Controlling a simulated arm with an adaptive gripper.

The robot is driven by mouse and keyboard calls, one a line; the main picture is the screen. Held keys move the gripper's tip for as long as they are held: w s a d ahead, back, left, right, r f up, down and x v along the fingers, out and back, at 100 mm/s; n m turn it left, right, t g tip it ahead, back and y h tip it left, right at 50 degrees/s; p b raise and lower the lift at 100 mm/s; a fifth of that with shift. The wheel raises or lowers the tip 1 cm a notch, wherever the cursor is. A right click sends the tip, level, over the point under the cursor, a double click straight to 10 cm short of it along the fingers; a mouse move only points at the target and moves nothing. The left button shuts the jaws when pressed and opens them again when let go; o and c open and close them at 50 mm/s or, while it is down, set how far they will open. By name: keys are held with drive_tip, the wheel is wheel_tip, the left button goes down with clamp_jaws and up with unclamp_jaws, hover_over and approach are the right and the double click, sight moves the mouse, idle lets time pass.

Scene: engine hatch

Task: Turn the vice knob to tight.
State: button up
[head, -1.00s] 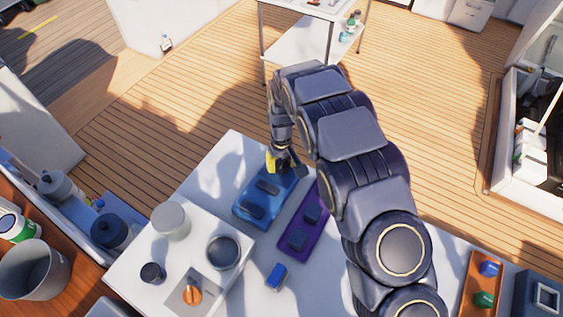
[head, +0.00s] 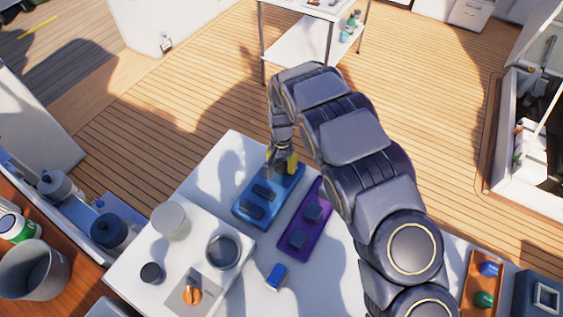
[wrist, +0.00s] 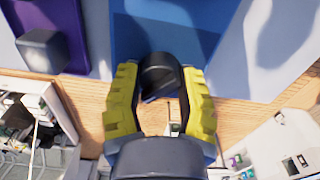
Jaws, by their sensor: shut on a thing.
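The blue vice (head: 253,213) lies on the white table, with two dark blocks on its top. My gripper (head: 281,163) is at its far end. In the wrist view, the yellow fingers of my gripper (wrist: 162,80) stand on either side of a dark round knob (wrist: 157,72) and are shut on it. The knob is at the end of the blue vice, which shows behind it in the wrist view (wrist: 165,38). In the head view, my gripper hides the knob. Any tightness mark is not visible.
A purple fixture (head: 290,247) with dark blocks lies close to the right of the vice. A small blue block (head: 276,277) is nearer. A raised white unit with an orange knob (head: 192,295) and cups stands at the lower left. Wooden floor lies beyond the table edge.

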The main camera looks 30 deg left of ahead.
sight(282, 161)
drive_tip(key=shift+f+m, duration=0.1)
drive_tip(key=shift+m, duration=0.3)
drive_tip(key=o, duration=0.9)
drive_tip(key=shift+c, duration=0.2)
wheel_tip(282, 161, up, 11)
drive_tip(key=shift+r, duration=0.5)
